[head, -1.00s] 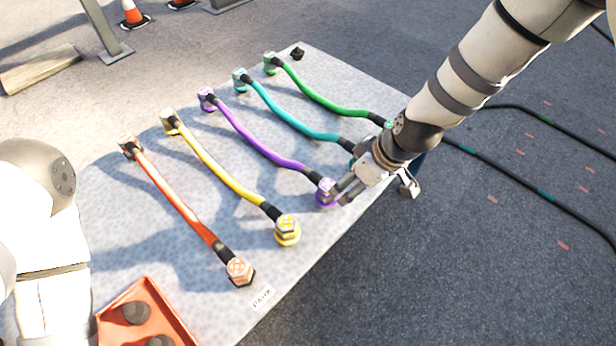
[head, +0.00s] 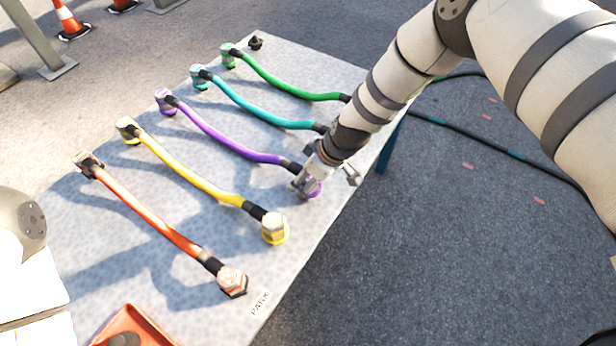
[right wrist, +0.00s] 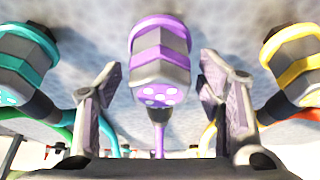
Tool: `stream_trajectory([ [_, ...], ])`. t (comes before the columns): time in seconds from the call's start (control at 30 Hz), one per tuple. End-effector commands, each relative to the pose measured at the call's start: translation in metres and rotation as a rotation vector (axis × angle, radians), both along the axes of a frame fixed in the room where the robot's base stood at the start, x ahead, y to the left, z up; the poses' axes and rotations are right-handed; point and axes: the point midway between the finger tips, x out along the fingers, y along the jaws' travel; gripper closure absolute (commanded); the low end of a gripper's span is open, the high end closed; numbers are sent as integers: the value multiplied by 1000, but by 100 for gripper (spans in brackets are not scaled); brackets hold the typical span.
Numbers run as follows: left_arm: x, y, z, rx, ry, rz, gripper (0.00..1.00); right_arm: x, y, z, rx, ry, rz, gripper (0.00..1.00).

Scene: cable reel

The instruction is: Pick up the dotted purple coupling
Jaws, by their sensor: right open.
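The dotted purple coupling (head: 316,190) is at the near end of the purple cable (head: 228,142) on the speckled table, partly hidden by my right gripper (head: 306,176). The gripper is open and holds nothing. My left arm shows at the left edge of the head view, but its gripper is out of frame.
The yellow coupling (head: 274,228) and orange coupling (head: 232,280) lie nearer; the teal cable (head: 262,112) and green cable (head: 290,88) lie beyond. In the wrist view, a teal coupling (right wrist: 24,55) and yellow coupling (right wrist: 292,65) flank the fingers. An orange tray (head: 118,322) is at the bottom left.

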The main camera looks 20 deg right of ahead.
Motion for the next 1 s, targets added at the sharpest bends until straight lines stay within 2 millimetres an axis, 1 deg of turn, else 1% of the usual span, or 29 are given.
stream_trajectory([
  [0.17,0,0,0,0,-1,0,60,1,0,1,1,-2,0,38],
  [0.27,0,0,1,0,-1,0,60,1,0,2,1,-2,0,59],
  [0.3,0,0,1,0,-1,0,60,1,0,2,1,-2,0,68],
  [0.37,0,0,1,0,-1,0,60,1,0,1,1,-2,0,81],
  [0.4,0,0,1,0,-1,0,60,1,0,1,1,-2,0,90],
  [0.43,0,0,1,0,-1,0,60,1,0,1,1,-2,0,95],
  [0.67,0,0,1,0,-1,0,60,1,0,2,0,-4,-1,95],
  [0.77,1,0,2,0,-4,0,60,2,0,7,1,-5,0,95],
  [0.87,4,0,5,-1,-11,0,60,3,0,21,1,-7,0,95],
  [0.93,6,0,8,0,-19,1,60,3,0,36,0,-9,0,96],
  [1.0,11,0,14,0,-34,1,60,-6,-7,53,0,-9,-1,96],
])
